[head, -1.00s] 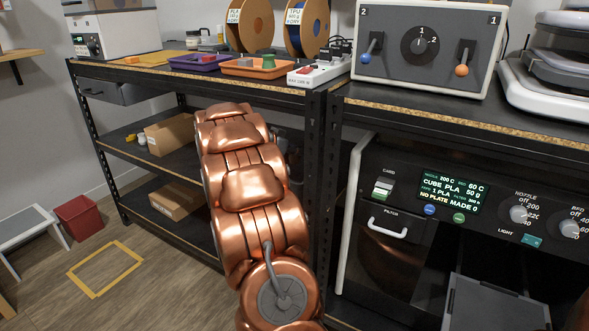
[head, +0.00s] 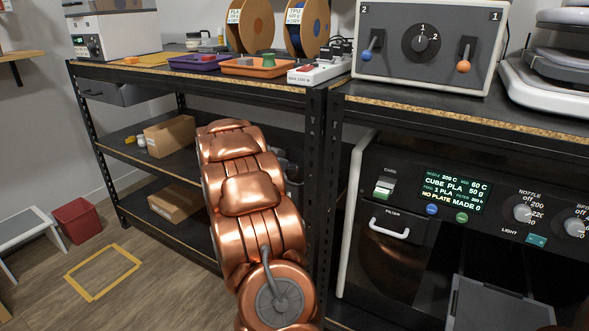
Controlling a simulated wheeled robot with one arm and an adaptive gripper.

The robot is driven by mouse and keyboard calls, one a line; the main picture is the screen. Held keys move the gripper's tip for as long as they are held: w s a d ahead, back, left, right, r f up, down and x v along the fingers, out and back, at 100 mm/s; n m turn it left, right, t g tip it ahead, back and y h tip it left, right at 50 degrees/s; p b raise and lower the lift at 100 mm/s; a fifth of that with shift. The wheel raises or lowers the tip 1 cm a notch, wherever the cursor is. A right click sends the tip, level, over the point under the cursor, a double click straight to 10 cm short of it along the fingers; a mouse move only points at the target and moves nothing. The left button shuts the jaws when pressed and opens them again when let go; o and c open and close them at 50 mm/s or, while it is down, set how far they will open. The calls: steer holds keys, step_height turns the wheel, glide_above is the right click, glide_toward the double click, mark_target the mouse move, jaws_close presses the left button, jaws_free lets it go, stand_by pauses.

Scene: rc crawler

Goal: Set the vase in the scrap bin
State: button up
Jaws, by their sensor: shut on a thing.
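A small red open bin (head: 76,221) stands on the floor at the left, beside the shelving; it looks like the scrap bin. I cannot make out the vase in this view. My copper-coloured arm rises through the middle and covers part of the shelves. My gripper is not visible, and neither is anything it may hold.
Black shelving (head: 120,152) holds cardboard boxes (head: 170,136). On its top are a purple tray (head: 198,63), an orange tray (head: 262,69) and filament spools (head: 250,25). A printer (head: 460,215) stands right. Yellow floor tape (head: 103,272) outlines bare floor near the bin.

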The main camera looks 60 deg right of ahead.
steer(key=shift+f+b, duration=0.75)
steer(key=shift+b, duration=0.35)
steer(key=o, duration=0.8)
steer(key=shift+s+a+f, duration=0.1)
steer(key=shift+f, duration=0.15)
steer(key=r+p, duration=0.1)
steer(key=p, duration=0.1)
steer(key=shift+r+p, duration=0.2)
steer(key=shift+p, duration=0.2)
steer(key=p+v, duration=0.1)
steer(key=v, duration=1.1)
steer(key=shift+r+p, duration=0.35)
